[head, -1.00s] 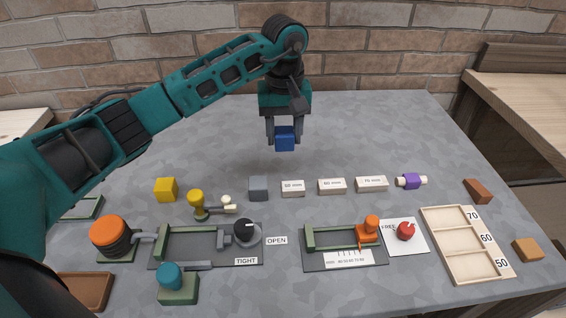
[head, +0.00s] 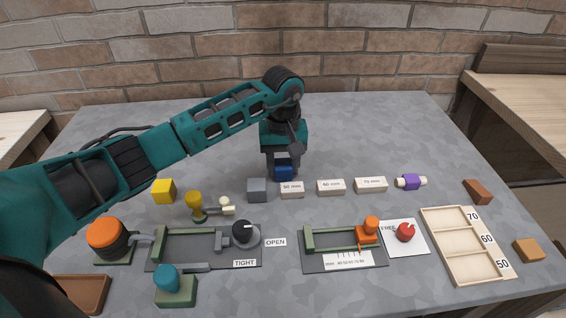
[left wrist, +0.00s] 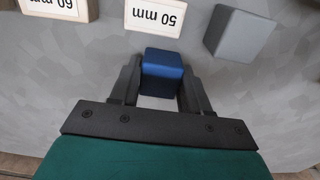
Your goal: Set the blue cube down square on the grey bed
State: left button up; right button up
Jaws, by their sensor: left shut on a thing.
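The blue cube (head: 283,173) is between the fingers of my left gripper (head: 283,165), just behind the "50 mm" block in the head view. In the left wrist view the cube (left wrist: 162,70) sits between both dark fingers of the left gripper (left wrist: 161,80), which is shut on it. I cannot tell whether its underside touches the table. Two fixtures have dark grey beds: the left one (head: 192,262) by the "TIGHT" label and the right one (head: 318,262) with a scale. The cube is behind both and over neither. My right gripper is not in view.
A grey cube (head: 257,190) and labelled blocks, 50 mm (head: 292,190), 60 mm (head: 331,187) and 70 mm (head: 370,184), stand in a row in front of the gripper. A wooden tray (head: 450,232) is at right. The table's back half is mostly clear.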

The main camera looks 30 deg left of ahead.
pick_arm(q)
jog(key=o, duration=1)
jog(key=shift+f, duration=0.1)
jog(key=shift+o, duration=0.2)
